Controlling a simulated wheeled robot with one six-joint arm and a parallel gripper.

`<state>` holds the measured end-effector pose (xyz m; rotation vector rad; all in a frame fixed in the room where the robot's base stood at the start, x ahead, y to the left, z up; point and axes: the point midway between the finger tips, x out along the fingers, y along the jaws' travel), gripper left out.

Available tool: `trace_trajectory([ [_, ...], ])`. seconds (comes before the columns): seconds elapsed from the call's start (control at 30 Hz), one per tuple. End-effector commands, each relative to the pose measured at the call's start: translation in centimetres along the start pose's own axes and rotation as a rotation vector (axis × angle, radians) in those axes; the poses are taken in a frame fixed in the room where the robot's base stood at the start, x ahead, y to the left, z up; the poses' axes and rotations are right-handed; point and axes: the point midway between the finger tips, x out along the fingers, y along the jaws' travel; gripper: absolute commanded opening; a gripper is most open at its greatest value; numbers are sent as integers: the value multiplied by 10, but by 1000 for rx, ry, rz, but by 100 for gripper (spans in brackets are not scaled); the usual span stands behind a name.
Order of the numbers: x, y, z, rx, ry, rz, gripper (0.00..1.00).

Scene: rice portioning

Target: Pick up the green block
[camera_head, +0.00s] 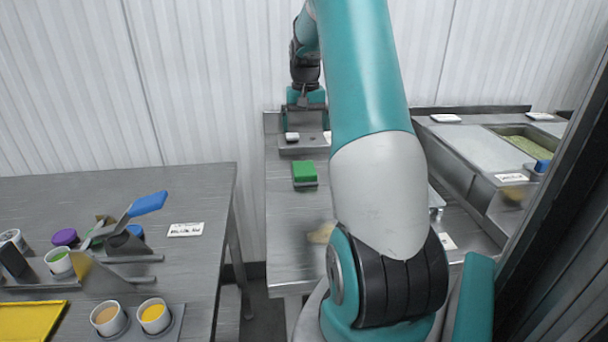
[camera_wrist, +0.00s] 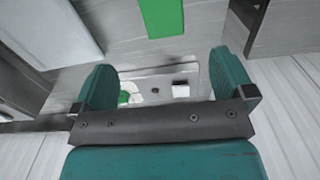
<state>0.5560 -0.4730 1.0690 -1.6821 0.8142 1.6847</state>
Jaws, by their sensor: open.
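The green block (camera_head: 304,170) lies on a grey base on the middle metal table, left of my arm. It also shows at the top of the wrist view (camera_wrist: 162,17), cut off by the picture's edge. My gripper (camera_head: 305,98) is at the back of that table, beyond the block and apart from it. In the wrist view my gripper (camera_wrist: 163,65) has its two teal fingers wide apart with nothing held between them. The block appears beyond the fingertips, roughly centred between them.
A grey tray-like fixture (camera_head: 302,149) with small white pieces stands at the table's back, near my gripper. The left table (camera_head: 120,190) holds cups, a blue-handled tool (camera_head: 149,203) and a yellow tray (camera_head: 30,322). A metal counter (camera_head: 470,146) stands at the right.

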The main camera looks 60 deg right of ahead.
Motion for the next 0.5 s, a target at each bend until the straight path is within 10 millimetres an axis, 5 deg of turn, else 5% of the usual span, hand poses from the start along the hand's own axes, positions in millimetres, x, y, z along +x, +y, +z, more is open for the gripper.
trace_trajectory([
  [0.3,69,-1,1,-3,-3,0,100],
  [0.5,88,-2,0,-4,0,-1,100],
])
